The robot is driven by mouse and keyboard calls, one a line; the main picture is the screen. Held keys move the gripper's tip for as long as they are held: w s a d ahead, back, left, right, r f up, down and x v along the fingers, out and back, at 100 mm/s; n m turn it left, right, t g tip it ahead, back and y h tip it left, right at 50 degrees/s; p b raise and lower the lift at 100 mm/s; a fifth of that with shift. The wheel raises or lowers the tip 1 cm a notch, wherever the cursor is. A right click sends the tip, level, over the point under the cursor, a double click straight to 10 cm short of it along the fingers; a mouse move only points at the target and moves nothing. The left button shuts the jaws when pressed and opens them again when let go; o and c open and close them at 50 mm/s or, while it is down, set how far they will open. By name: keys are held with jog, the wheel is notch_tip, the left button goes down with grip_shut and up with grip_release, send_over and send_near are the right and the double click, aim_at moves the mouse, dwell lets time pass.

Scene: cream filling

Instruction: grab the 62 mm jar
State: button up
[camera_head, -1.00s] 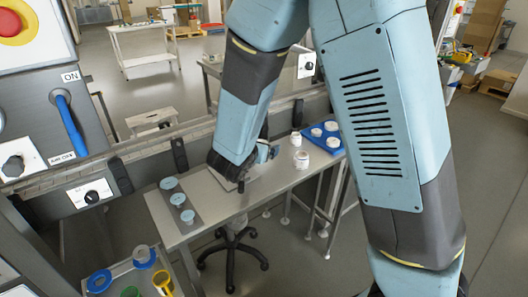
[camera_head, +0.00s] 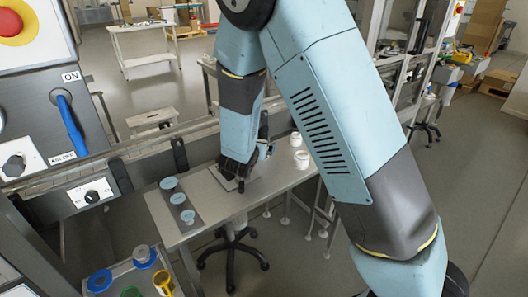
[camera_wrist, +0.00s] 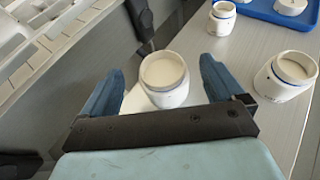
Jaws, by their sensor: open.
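In the wrist view, my gripper (camera_wrist: 160,72) is open, with its blue fingers either side of a white open-topped jar (camera_wrist: 164,72). Gaps show between the jar and both fingers. A white shape beside its lower part is partly hidden by my gripper's body. Two more white jars with blue bands stand to the right, a near one (camera_wrist: 287,76) and a far one (camera_wrist: 222,18). I cannot read which jar is 62 mm. In the head view, my gripper (camera_head: 266,150) is mostly hidden by my arm, left of two white jars (camera_head: 302,160) (camera_head: 296,139) on the table.
A blue tray (camera_wrist: 258,10) with a white item lies beyond the jars. A dark strip (camera_head: 194,200) with pale blue discs lies at the table's (camera_head: 220,212) left end. A rail and wall (camera_head: 140,165) run behind the table. A side cart holds coloured rings (camera_head: 99,281).

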jog(key=x, duration=0.5)
jog(key=shift+d, duration=0.1)
jog(key=shift+c, duration=0.2)
jog(key=c, duration=1)
jog(key=shift+c, duration=0.5)
jog(key=shift+r, duration=0.2)
